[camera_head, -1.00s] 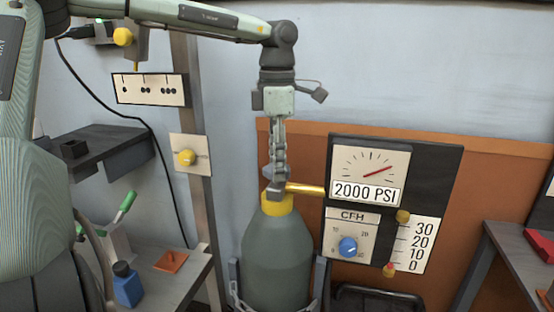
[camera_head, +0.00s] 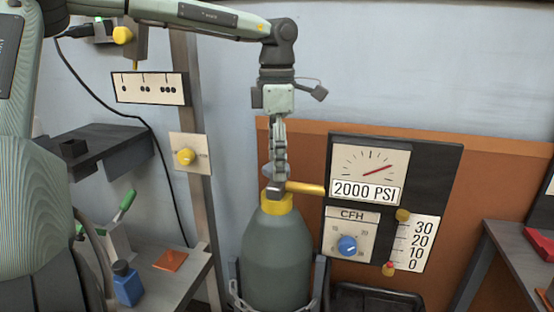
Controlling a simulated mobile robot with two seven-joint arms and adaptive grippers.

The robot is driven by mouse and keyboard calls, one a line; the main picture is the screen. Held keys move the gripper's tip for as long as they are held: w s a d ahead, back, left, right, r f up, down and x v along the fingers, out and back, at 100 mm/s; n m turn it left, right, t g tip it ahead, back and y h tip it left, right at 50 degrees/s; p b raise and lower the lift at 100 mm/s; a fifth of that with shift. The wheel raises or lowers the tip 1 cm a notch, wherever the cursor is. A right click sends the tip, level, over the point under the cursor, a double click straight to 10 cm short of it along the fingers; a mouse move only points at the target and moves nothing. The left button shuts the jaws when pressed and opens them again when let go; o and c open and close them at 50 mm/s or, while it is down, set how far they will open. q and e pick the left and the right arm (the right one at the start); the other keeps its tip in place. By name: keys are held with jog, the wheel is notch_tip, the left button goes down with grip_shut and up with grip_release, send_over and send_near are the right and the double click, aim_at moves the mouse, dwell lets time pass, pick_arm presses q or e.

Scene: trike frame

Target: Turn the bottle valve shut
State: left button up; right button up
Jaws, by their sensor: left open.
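A grey-green gas bottle (camera_head: 277,255) stands upright in a dark holder, with a yellow collar (camera_head: 277,204) on its neck. A yellow pipe (camera_head: 305,188) runs from the bottle top to the gauge panel. My left gripper (camera_head: 275,186) points straight down over the bottle top, its fingers open at the valve. The valve itself is mostly hidden by the fingers, so I cannot tell whether they touch it. The pressure gauge (camera_head: 370,170) reads 2000 PSI, its needle pointing up and right. My right gripper is not in view.
The CFH panel (camera_head: 352,217) has a blue knob (camera_head: 347,246) and a scale (camera_head: 417,245) beside it. A bench (camera_head: 180,262) on the left holds a blue bottle (camera_head: 127,286) and an orange piece (camera_head: 171,260). A table with a red item (camera_head: 541,243) stands at right.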

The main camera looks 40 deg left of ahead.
pick_arm(q)
notch_tip(320, 180, up, 12)
dwell(0.4)
dwell(0.5)
